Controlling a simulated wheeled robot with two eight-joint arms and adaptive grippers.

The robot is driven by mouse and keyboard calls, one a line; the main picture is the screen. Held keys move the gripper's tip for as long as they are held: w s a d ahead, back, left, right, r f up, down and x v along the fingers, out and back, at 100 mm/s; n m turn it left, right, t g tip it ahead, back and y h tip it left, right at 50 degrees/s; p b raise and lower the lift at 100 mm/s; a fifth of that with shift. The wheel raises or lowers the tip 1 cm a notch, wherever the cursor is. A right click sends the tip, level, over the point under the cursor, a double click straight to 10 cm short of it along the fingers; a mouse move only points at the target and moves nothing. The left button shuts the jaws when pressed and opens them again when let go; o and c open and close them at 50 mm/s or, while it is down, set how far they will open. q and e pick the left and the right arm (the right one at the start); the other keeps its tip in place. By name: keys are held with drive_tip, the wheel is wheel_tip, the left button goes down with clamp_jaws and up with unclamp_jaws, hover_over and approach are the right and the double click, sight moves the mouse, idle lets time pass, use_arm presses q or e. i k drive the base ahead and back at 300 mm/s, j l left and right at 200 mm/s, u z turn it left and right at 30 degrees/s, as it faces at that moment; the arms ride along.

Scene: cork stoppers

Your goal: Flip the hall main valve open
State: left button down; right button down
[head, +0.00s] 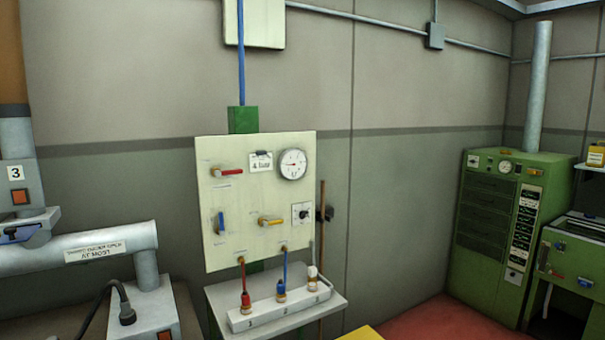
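A cream valve panel (254,190) is mounted on the wall near the middle of the head view. It carries a red-handled valve (228,172) with its lever level, a blue-handled valve (219,223) with its lever upright, and a yellow-handled valve (270,221) with its lever about level. A small white plate with a black knob (303,213) is at the panel's lower right. The small labels by the valves are too small to read, so I cannot tell which is the hall main valve. Neither of my grippers is in view.
A round gauge (292,164) and a "4 bar" card (261,161) are on the panel. Below, a grey shelf (330,304) holds a white block with red, blue and white hose fittings. Grey pipework (80,247) stands left; a green cabinet (505,230) stands right. Red floor (430,320) is clear.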

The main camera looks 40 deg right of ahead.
sight(218, 173)
drive_tip(key=z, duration=1)
